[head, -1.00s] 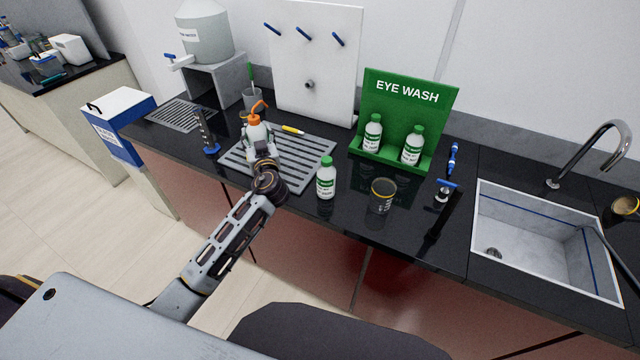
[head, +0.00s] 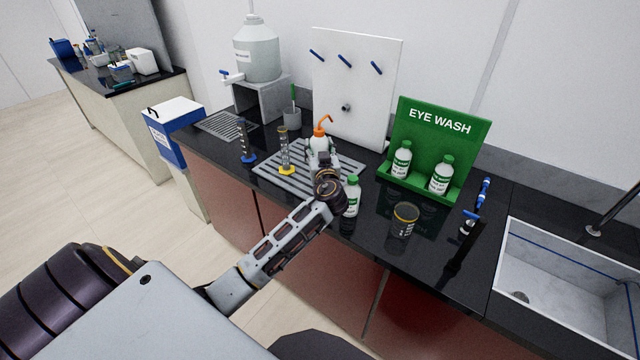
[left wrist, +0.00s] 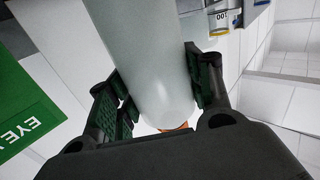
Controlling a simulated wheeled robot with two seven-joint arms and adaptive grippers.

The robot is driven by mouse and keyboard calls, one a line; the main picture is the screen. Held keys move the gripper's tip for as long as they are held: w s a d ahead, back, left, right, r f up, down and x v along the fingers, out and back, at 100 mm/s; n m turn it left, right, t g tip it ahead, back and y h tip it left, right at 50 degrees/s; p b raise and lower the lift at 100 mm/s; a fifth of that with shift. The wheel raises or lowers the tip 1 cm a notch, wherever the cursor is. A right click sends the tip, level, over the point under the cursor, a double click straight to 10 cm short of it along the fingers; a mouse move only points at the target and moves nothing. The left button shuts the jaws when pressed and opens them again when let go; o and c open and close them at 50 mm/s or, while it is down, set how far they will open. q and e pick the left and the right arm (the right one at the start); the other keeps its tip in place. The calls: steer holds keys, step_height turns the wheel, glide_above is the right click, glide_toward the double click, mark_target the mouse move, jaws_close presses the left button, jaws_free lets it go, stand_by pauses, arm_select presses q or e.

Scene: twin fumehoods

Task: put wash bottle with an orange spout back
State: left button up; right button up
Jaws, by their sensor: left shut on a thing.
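The white wash bottle (head: 319,144) with an orange spout is upright in my left gripper (head: 322,160) in the head view, over the slotted grey drain mat (head: 268,174). In the left wrist view its pale body (left wrist: 145,60) lies between the two fingers, with a bit of orange at its end. The left gripper is shut on it. I cannot tell whether its base touches the mat; the gripper and arm hide it. My right gripper is not in view.
A cylinder with a yellow base (head: 285,152) stands just left of the bottle; a blue-based one (head: 245,142) is further left. A green-capped bottle (head: 352,198) stands close right of my arm. The white peg board (head: 350,85) is behind; the eye wash stand (head: 440,140) is right.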

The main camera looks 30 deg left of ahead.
arm_select(q)
steer(key=shift+f+p, duration=0.4)
steer(key=shift+f, duration=2.5)
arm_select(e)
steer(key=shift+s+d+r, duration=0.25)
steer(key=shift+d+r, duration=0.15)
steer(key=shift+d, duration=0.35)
arm_select(q)
steer(key=shift+f, duration=0.1)
step_height(320, 180, down, 2)
steer(key=shift+f, duration=0.75)
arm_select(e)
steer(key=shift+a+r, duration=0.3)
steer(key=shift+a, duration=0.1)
arm_select(q)
steer(key=shift+f, duration=0.15)
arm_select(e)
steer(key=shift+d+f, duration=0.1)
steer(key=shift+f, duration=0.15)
arm_select(q)
steer(key=o, duration=0.3)
steer(key=shift+o, duration=0.4)
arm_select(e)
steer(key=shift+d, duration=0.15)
